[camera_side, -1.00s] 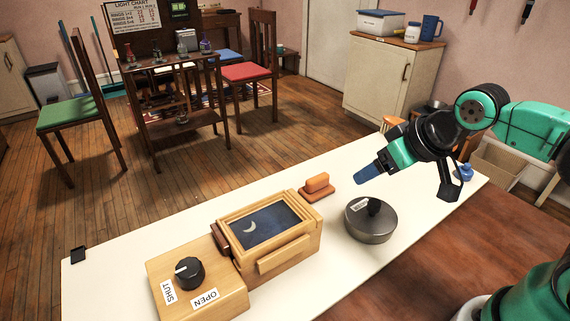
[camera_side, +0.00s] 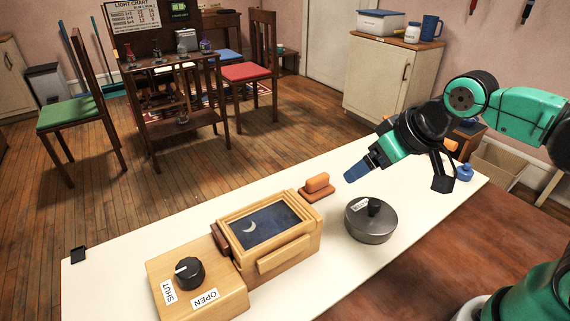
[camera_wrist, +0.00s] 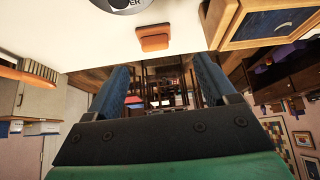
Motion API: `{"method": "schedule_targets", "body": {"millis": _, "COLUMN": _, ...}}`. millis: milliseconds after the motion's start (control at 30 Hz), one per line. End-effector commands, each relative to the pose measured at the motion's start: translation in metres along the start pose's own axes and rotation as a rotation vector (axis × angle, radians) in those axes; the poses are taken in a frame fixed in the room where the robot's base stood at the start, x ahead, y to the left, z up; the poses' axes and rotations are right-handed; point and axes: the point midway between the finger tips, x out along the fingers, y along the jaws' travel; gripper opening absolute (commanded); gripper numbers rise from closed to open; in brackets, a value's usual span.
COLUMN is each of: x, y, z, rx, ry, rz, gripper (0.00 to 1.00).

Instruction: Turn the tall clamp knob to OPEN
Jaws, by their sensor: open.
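A black knob (camera_side: 189,272) with a white pointer line stands on a wooden box (camera_side: 228,272) at the front left of the white table. Its pointer faces left, nearer the SHUT label (camera_side: 169,292) than the OPEN label (camera_side: 205,298). My gripper (camera_side: 355,173) is open and empty above the table, well to the right of and beyond the knob. Its two blue fingers also show apart in the wrist view (camera_wrist: 162,68), where the knob is not seen.
An orange block on a brown base (camera_side: 317,186) and a round grey lid-like object (camera_side: 371,224) with a black knob stand nearer my gripper. A small black item (camera_side: 78,254) lies at the left edge.

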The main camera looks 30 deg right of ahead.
Motion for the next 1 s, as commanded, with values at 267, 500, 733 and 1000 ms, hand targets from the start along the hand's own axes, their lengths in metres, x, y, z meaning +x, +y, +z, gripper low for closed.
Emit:
{"method": "schedule_targets", "body": {"millis": 267, "x": 0.000, "y": -0.087, "z": -0.053, "rx": -0.249, "ry": -0.209, "rz": -0.128, "gripper": 0.78}}
{"method": "schedule_targets", "body": {"millis": 500, "x": 0.013, "y": -0.190, "z": -0.064, "rx": -0.504, "ry": -0.406, "rz": -0.199, "gripper": 0.78}}
{"method": "schedule_targets", "body": {"millis": 733, "x": 0.022, "y": -0.260, "z": -0.044, "rx": -0.679, "ry": -0.529, "rz": -0.217, "gripper": 0.78}}
{"method": "schedule_targets", "body": {"millis": 1000, "x": 0.034, "y": -0.276, "z": -0.029, "rx": -0.723, "ry": -0.561, "rz": -0.218, "gripper": 0.78}}
